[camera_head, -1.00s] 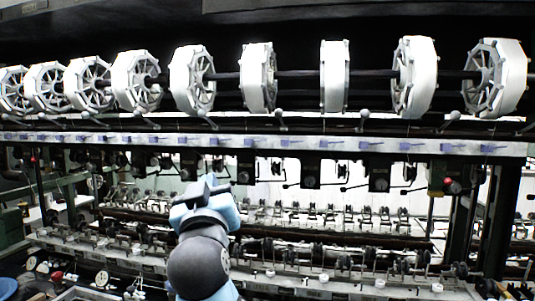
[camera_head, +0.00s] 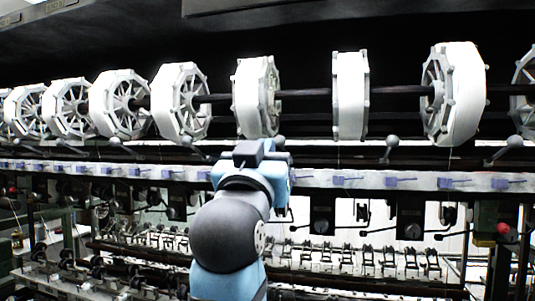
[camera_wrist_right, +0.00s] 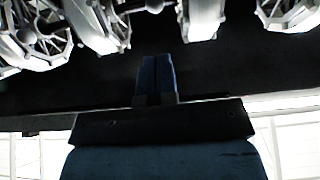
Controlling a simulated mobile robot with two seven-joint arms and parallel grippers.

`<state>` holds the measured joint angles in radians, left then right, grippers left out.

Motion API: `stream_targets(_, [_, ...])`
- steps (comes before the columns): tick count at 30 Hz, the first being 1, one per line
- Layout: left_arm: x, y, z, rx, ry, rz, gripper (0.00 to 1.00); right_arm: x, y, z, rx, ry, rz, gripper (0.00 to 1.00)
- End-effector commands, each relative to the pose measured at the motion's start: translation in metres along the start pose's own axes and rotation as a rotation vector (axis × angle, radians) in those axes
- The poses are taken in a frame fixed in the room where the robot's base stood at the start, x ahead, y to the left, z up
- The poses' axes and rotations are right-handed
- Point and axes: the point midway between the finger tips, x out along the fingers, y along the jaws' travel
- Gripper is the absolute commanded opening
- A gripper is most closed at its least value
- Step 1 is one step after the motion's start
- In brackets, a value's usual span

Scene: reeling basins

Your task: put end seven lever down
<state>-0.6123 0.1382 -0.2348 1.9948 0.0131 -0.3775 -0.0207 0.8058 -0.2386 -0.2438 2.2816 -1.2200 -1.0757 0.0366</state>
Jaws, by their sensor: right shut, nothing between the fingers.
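Several ball-ended levers stick up along the rail below the white reels: one (camera_head: 391,143) right of my arm, one (camera_head: 515,142) at the far right, one (camera_head: 190,142) to the left. I cannot tell which is the end seven lever; no numbers are legible. My right gripper (camera_head: 262,152) is in front of the rail, just below a white reel (camera_head: 257,96), and partly covers the rail there. In the right wrist view its fingers (camera_wrist_right: 156,76) are together and empty, pointing up at the dark gap below the reels. My left gripper is not in view.
A row of white reels on a dark shaft (camera_head: 305,92) spans the frame above the rail (camera_head: 400,180), which carries small purple pieces. Below are dark brackets, a red knob (camera_head: 503,228) at right and a lower bench of small fittings (camera_head: 350,257).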

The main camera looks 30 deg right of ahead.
Motion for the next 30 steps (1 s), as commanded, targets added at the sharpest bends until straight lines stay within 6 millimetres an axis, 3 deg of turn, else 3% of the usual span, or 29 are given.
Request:
stream_targets(18, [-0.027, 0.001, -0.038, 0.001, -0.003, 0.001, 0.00, 0.089, 0.000, -0.002, -0.002, 0.000, 0.000, 0.00])
stream_targets(24, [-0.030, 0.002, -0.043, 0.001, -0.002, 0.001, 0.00, 0.107, 0.000, -0.001, -0.002, 0.000, 0.000, 0.00])
stream_targets(30, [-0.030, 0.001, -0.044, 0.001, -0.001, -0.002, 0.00, 0.114, 0.000, 0.000, -0.001, 0.000, 0.000, 0.00])
